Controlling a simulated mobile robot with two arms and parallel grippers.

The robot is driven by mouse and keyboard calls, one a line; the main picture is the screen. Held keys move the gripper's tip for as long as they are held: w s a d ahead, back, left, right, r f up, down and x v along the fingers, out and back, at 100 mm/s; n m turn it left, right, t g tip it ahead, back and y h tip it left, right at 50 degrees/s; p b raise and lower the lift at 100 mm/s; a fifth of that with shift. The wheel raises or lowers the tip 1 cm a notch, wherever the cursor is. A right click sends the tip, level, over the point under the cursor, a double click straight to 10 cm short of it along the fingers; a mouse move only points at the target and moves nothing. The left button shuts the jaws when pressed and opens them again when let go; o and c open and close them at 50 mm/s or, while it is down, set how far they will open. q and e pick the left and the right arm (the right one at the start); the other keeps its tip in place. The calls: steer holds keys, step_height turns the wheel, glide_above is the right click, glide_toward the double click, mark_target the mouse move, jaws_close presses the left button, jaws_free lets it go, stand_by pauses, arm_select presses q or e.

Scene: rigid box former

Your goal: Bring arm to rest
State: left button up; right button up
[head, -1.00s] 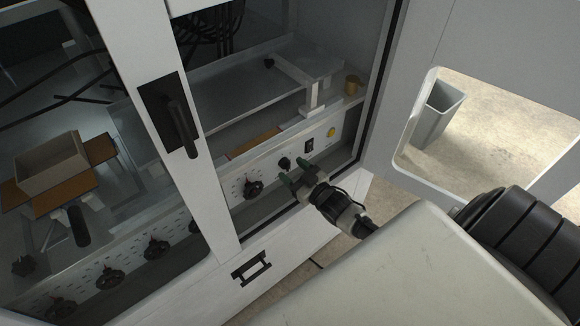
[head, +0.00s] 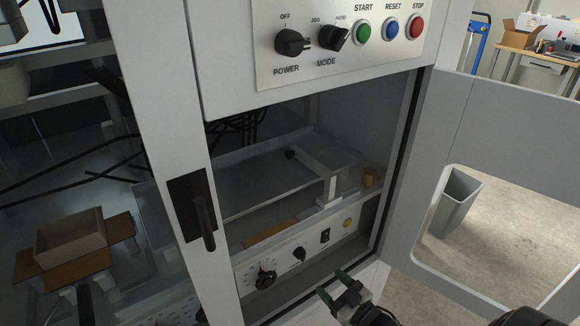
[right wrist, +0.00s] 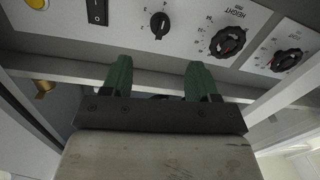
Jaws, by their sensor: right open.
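My right gripper (head: 340,286) shows at the bottom of the head view, in front of the lower edge of the machine's open doorway. Its two green fingers are apart with nothing between them. In the right wrist view the same gripper (right wrist: 160,75) is open and empty, below a small black selector knob (right wrist: 159,25) on the inner control panel (right wrist: 190,50). The fingers look clear of the knob. My left gripper is not in view.
The box former's upper panel (head: 345,70) carries start, reset and stop buttons. Its right door (head: 500,130) stands open, with a grey bin (head: 455,200) beyond it. The left door's black handle (head: 203,215) is near. A cardboard box (head: 70,240) sits inside at left.

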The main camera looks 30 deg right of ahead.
steer(key=shift+f, duration=0.1)
steer(key=s+a+f+m+g+h+p, duration=0.1)
steer(key=s+f+g, duration=0.35)
steer(key=f, duration=0.55)
steer(key=s+a+f+m+g+h+p, duration=0.1)
steer(key=s+f+g, duration=0.2)
steer(key=s+f, duration=0.5)
steer(key=s+a+f+g, duration=0.2)
steer(key=s+f+g, duration=0.1)
steer(key=s, duration=0.4)
steer(key=s+a+f+g+p, duration=0.1)
steer(key=s+a+f+g, duration=0.2)
steer(key=s+f, duration=0.3)
steer(key=s+a+f+n+g, duration=0.1)
steer(key=s+a+f+g, duration=0.2)
steer(key=s+f, duration=0.2)
steer(key=s, duration=0.3)
steer(key=shift+s+a+h, duration=0.25)
steer(key=shift+h, duration=0.05)
